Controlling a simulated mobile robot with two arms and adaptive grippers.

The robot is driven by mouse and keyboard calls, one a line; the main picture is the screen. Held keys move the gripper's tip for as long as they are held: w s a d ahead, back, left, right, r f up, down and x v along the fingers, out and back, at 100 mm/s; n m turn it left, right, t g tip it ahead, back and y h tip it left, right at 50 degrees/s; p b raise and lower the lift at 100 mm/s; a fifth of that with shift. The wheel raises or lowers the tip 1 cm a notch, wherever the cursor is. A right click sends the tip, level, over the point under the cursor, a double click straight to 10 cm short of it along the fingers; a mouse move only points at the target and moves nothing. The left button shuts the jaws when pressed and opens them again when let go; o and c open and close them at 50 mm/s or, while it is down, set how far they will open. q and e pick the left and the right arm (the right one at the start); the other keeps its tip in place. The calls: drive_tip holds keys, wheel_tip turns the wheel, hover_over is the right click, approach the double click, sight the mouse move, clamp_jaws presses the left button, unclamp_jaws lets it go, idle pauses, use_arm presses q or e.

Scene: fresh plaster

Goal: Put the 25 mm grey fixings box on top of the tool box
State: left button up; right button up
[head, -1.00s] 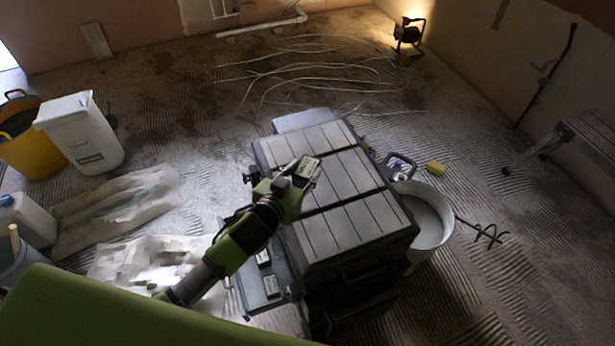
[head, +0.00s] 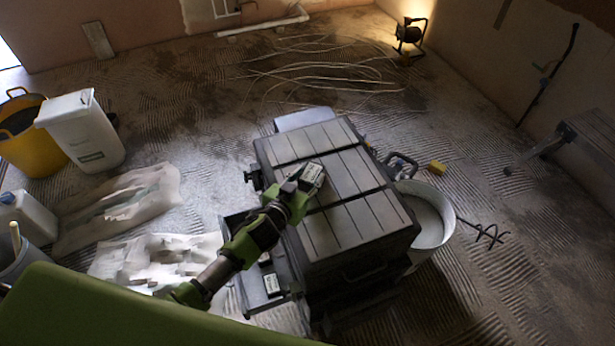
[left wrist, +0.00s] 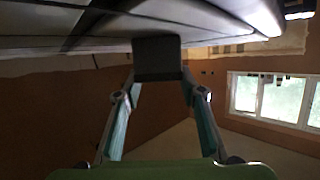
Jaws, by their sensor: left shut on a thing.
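The dark tool box (head: 362,228) stands in the middle of the head view, its ribbed grey lid facing up. My left gripper (head: 301,181) is shut on a small grey fixings box (head: 313,174) with a pale labelled face. The box is over the left-middle part of the lid; whether it touches the lid is unclear. In the left wrist view the held box (left wrist: 157,57) shows as a dark block between the fingertips, right by the lid (left wrist: 40,22). Its size marking is not readable. My right gripper is not in view.
An open side tray (head: 247,289) on the tool box's left holds other small boxes (head: 272,284). A white bucket (head: 433,238) stands close on the right. White and yellow tubs are at the far left. Most of the lid is clear.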

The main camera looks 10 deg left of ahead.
use_arm(q)
drive_tip(key=o, duration=1.3)
drive_tip(key=shift+r, duration=0.1)
drive_tip(key=v, duration=1.2)
